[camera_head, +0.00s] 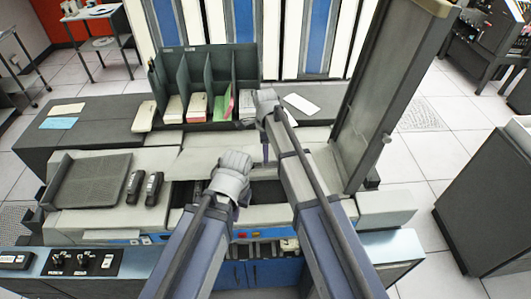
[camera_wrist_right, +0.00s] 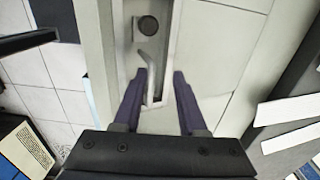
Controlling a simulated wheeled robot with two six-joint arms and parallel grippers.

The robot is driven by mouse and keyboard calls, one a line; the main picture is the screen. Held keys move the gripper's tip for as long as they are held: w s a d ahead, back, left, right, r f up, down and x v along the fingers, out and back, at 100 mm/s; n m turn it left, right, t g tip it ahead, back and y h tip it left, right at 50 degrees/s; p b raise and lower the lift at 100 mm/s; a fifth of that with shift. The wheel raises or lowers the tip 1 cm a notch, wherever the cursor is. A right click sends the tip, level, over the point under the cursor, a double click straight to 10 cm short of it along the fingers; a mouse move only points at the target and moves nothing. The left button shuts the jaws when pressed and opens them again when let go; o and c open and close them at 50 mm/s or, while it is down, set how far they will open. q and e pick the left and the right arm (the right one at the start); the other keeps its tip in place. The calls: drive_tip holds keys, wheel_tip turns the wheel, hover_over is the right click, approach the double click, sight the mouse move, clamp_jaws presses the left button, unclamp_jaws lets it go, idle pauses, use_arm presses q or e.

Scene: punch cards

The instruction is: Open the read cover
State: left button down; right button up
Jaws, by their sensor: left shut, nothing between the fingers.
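The light grey card machine (camera_head: 195,155) stands in the middle of the head view, with pale panels on top; which panel is the read cover is not clear. In the right wrist view a bent pale handle (camera_wrist_right: 150,78) sits in a recess beside a dark round knob (camera_wrist_right: 148,26). My right gripper (camera_wrist_right: 157,90) is open, with its purple fingers on either side of the handle in the picture; contact is not visible. In the head view it points down over the machine's top (camera_head: 265,153). My left gripper (camera_head: 230,182) is shut and empty over the machine's front part, its fingertips mostly hidden.
A dark green card rack (camera_head: 205,80) with card stacks stands behind the machine. A tall grey panel (camera_head: 385,90) rises at the right. A dark ridged tray (camera_head: 88,180) and two black items (camera_head: 145,187) are at the left. A control panel (camera_head: 82,262) is at front left.

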wheel_tip(320, 180, up, 8)
drive_tip(key=p, duration=0.7)
drive_tip(key=shift+w+p, duration=0.2)
drive_tip(key=shift+p, duration=0.2)
drive_tip(key=shift+f, duration=0.15)
